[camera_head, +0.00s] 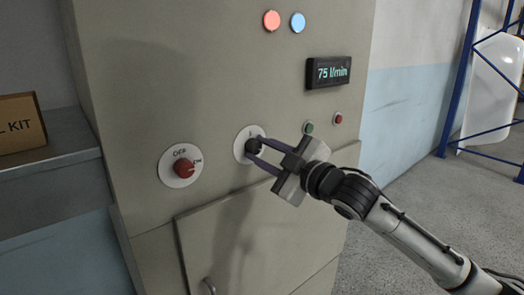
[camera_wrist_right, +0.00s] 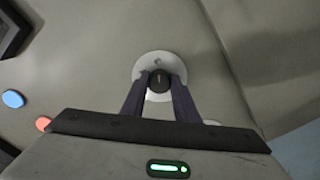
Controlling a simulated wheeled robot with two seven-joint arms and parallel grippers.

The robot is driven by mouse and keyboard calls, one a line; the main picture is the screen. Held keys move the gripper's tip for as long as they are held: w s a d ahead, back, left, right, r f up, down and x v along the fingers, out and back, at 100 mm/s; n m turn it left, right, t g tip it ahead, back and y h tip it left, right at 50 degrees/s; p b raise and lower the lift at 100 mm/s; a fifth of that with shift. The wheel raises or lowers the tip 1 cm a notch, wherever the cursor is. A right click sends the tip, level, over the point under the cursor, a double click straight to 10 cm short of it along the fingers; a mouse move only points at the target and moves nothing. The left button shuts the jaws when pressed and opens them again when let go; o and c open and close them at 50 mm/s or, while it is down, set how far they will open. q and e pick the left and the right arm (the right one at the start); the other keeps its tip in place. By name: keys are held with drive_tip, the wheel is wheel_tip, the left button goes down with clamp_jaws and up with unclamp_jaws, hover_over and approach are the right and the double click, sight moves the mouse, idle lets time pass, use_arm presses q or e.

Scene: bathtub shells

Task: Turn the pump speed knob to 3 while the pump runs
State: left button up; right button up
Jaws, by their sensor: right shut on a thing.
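The dark pump speed knob (camera_head: 253,147) sits on a white round dial plate (camera_head: 240,143) on the beige cabinet front. It also shows in the right wrist view (camera_wrist_right: 159,80), with a light mark on its face and the dial plate (camera_wrist_right: 158,60) around it. My right gripper (camera_head: 258,152) is shut on the knob, one finger on each side; its fingers also show in the wrist view (camera_wrist_right: 159,88). The numbers on the dial are too small or hidden to read. A display (camera_head: 328,71) above reads about 75 l/min. My left gripper is not in view.
A red knob (camera_head: 184,168) on a white plate is left of the pump knob. A green button (camera_head: 309,127) and a red button (camera_head: 338,118) lie close above my right gripper. Red (camera_head: 271,21) and blue (camera_head: 298,22) lights are at the top. A cabinet door (camera_head: 270,225) is below.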

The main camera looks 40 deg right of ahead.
drive_tip(key=o, duration=1.1)
drive_tip(key=shift+c, duration=0.2)
drive_tip(key=s+b, duration=0.2)
drive_tip(key=s, duration=0.8)
drive_tip(key=shift+s+d, duration=0.15)
drive_tip(key=shift+d, duration=0.25)
drive_tip(key=shift+f, duration=0.1)
